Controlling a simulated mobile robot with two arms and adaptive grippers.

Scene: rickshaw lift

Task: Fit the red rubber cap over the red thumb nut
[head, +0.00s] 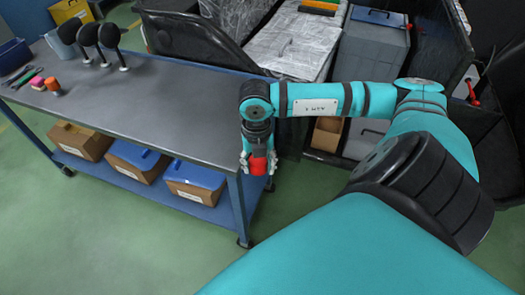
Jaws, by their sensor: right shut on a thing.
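My right gripper (259,168) points down at the near right corner of the grey workbench, just off its edge. It is shut on a red piece (258,162), which looks like the red rubber cap. The fingers cover its sides. A small red part (471,92) shows on the dark cart at the far right; I cannot tell whether it is the red thumb nut. My left gripper is not in view.
The workbench (165,95) has a wide clear top. The cart holds grey bins (372,50).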

